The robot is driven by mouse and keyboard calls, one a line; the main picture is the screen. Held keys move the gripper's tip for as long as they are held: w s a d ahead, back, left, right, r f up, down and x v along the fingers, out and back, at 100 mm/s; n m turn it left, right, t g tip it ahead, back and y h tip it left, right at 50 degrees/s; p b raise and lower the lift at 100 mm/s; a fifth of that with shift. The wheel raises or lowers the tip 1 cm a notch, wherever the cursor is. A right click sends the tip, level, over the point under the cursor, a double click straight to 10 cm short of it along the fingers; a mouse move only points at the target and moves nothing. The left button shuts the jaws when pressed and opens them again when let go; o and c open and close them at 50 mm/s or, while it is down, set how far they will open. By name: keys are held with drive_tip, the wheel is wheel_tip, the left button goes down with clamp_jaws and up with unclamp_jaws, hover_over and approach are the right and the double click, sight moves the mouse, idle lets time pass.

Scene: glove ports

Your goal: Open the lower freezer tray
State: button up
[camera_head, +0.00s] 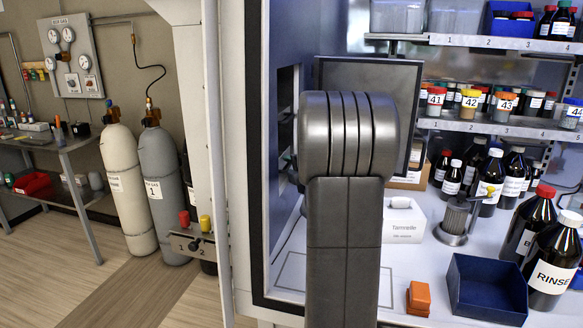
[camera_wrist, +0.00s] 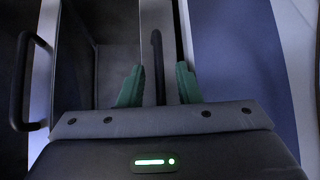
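In the wrist view my gripper (camera_wrist: 159,85) has two green fingers standing apart, one on each side of a dark bar handle (camera_wrist: 157,60). A gap shows between the handle and each finger, so the gripper is open around it without a clear grip. A second dark handle (camera_wrist: 22,85) is at the left edge, beside a dark recessed compartment (camera_wrist: 118,75). I cannot tell from this view which handle is on the lower tray. In the head view my arm hides the gripper and the trays; an opening (camera_head: 286,110) shows in the cabinet's side wall.
A dark upright panel (camera_head: 406,95), perhaps the freezer door, stands behind my arm. A blue box (camera_head: 487,290), an orange block (camera_head: 418,298), a white box (camera_head: 402,220) and brown bottles (camera_head: 553,262) stand right of it.

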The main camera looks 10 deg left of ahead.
clamp_jaws()
drive_tip(key=shift+d, duration=0.15)
drive_tip(key=d, duration=1.3)
drive_tip(key=shift+s+d+p, duration=0.25)
drive_tip(key=shift+d+p, duration=0.15)
unclamp_jaws()
drive_tip(key=b+v, duration=0.1)
drive_tip(key=v, duration=1.2)
drive_tip(key=shift+s+d, duration=0.25)
